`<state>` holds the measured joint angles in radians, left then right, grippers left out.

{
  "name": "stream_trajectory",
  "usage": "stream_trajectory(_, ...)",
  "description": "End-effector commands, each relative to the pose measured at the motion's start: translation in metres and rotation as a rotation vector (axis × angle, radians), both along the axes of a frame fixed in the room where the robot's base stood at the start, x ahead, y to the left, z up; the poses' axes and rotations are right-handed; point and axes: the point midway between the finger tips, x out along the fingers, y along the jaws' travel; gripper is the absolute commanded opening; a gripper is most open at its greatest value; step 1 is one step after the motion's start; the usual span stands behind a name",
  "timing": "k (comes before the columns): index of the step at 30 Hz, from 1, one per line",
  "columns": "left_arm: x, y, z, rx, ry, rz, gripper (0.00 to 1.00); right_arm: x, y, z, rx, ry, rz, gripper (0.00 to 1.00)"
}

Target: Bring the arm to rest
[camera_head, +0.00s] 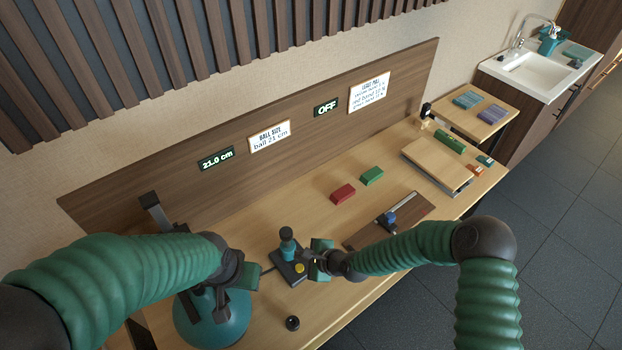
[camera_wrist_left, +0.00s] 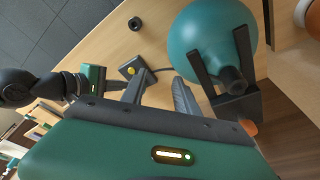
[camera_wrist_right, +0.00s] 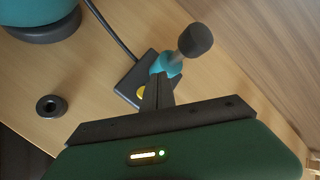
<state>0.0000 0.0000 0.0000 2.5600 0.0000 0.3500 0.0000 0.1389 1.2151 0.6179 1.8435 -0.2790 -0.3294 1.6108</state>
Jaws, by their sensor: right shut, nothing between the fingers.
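My left gripper (camera_head: 226,290) is beside and above a teal ball (camera_head: 212,325) at the front left of the bench. Its two fingers stand apart in the left wrist view (camera_wrist_left: 160,88), with nothing seen between them. The left arm hides part of the ball.
A dark ring (camera_head: 292,323) lies near the front edge. Red (camera_head: 342,193) and green (camera_head: 372,176) blocks lie mid-bench, behind a brown board with a blue slider (camera_head: 389,218). A padded wooden platform (camera_head: 437,165) is farther right. A panel sign reads OFF (camera_head: 326,108).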

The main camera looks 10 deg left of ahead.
Motion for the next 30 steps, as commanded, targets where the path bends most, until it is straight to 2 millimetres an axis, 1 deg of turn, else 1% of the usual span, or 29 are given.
stream_trajectory(2, 0.000, 0.000, 0.000, 0.000, 0.000, 0.000, 0.36, -0.001, -0.003, 0.002, -0.018, -0.011, 0.015, 0.00)
stream_trajectory(4, 0.000, 0.000, 0.000, 0.000, 0.000, 0.000, 0.36, -0.004, -0.016, 0.007, -0.087, -0.044, 0.077, 0.00)
stream_trajectory(5, 0.000, 0.000, 0.000, 0.000, 0.000, 0.000, 0.36, -0.006, -0.026, 0.012, -0.136, -0.068, 0.121, 0.00)
stream_trajectory(8, 0.000, 0.000, 0.000, 0.000, 0.000, 0.000, 0.36, -0.020, -0.077, 0.034, -0.371, -0.161, 0.331, 0.00)
stream_trajectory(9, 0.000, 0.000, 0.000, 0.000, 0.000, 0.000, 0.36, -0.028, -0.105, 0.046, -0.478, -0.192, 0.428, 0.00)
stream_trajectory(11, 0.000, 0.000, 0.000, 0.000, 0.000, 0.000, 0.36, -0.043, -0.146, 0.067, -0.630, -0.227, 0.570, 0.00)
stream_trajectory(12, 0.000, 0.000, 0.000, 0.000, 0.000, 0.000, 0.36, -0.054, -0.174, 0.083, -0.718, -0.241, 0.660, 0.00)
stream_trajectory(14, 0.000, 0.000, 0.000, 0.000, 0.000, 0.000, 0.36, -0.074, -0.211, 0.108, -0.830, -0.251, 0.786, 0.00)
stream_trajectory(15, 0.000, 0.000, 0.000, 0.000, 0.000, 0.000, 0.36, -0.090, -0.232, 0.123, -0.888, -0.253, 0.863, 0.00)
stream_trajectory(17, 0.000, 0.000, 0.000, 0.000, 0.000, 0.000, 0.36, -0.113, -0.258, 0.143, -0.948, -0.255, 0.964, 0.00)
stream_trajectory(18, 0.000, 0.000, 0.000, 0.000, 0.000, 0.000, 0.36, -0.128, -0.271, 0.153, -0.972, -0.254, 1.022, 0.00)
stream_trajectory(21, 0.000, 0.000, 0.000, 0.000, 0.000, 0.000, 0.36, -0.156, -0.289, 0.170, -0.998, -0.262, 1.124, 0.00)
stream_trajectory(23, 0.000, 0.000, 0.000, 0.000, 0.000, 0.000, 0.36, -0.166, -0.293, 0.174, -1.001, -0.265, 1.161, 0.00)
stream_trajectory(25, 0.000, 0.000, 0.000, 0.000, 0.000, 0.000, 0.36, -0.172, -0.295, 0.176, -1.000, -0.268, 1.182, 0.00)
stream_trajectory(30, 0.000, 0.000, 0.000, 0.000, 0.000, 0.000, 0.36, -0.172, -0.296, 0.176, -1.001, -0.269, 1.187, 0.00)
